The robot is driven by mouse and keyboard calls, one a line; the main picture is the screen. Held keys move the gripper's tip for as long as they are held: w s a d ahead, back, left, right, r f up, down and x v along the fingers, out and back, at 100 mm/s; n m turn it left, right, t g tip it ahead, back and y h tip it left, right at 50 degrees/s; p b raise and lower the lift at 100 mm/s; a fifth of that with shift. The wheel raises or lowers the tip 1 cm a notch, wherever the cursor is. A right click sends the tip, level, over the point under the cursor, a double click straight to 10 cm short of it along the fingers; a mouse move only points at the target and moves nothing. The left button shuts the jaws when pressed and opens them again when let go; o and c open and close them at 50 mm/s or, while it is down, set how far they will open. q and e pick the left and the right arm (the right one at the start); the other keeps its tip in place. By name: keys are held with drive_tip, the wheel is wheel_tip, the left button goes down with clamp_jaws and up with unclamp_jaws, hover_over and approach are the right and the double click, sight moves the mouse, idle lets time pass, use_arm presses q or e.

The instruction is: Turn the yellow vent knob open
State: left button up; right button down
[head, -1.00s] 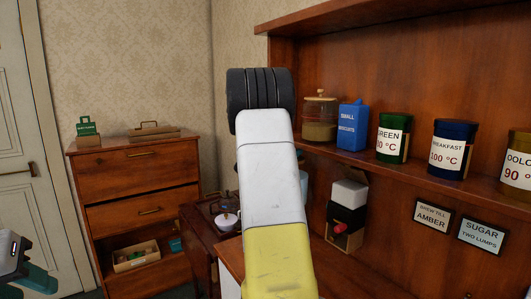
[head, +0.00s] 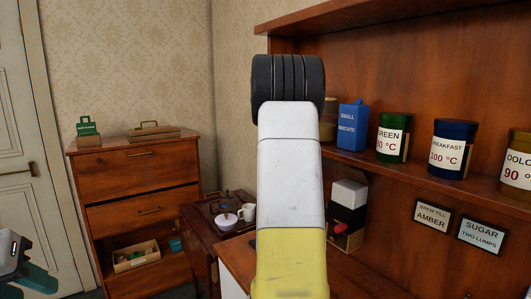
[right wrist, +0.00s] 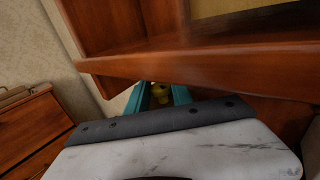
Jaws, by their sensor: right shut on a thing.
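The yellow vent knob (right wrist: 160,92) shows small in the right wrist view, between the teal fingers of my right gripper (right wrist: 161,95). The gripper is shut on it. The wrist housing and the shelf edge hide much of the fingers and whatever the knob is mounted on, so its turn angle cannot be read. In the head view my right forearm hides the right gripper and the knob. My left gripper (head: 25,272) is partly in view at the lower left edge, away from the furniture; its jaw opening cannot be made out.
A wooden shelf (head: 400,177) holds a blue biscuit box (head: 353,126) and several labelled canisters, close to my right arm. A wooden drawer chest (head: 135,163) stands at the left.

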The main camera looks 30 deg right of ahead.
drive_tip(key=shift+r, duration=0.1)
drive_tip(key=c, duration=1.2)
unclamp_jaws()
drive_tip(key=shift+v, duration=3.9)
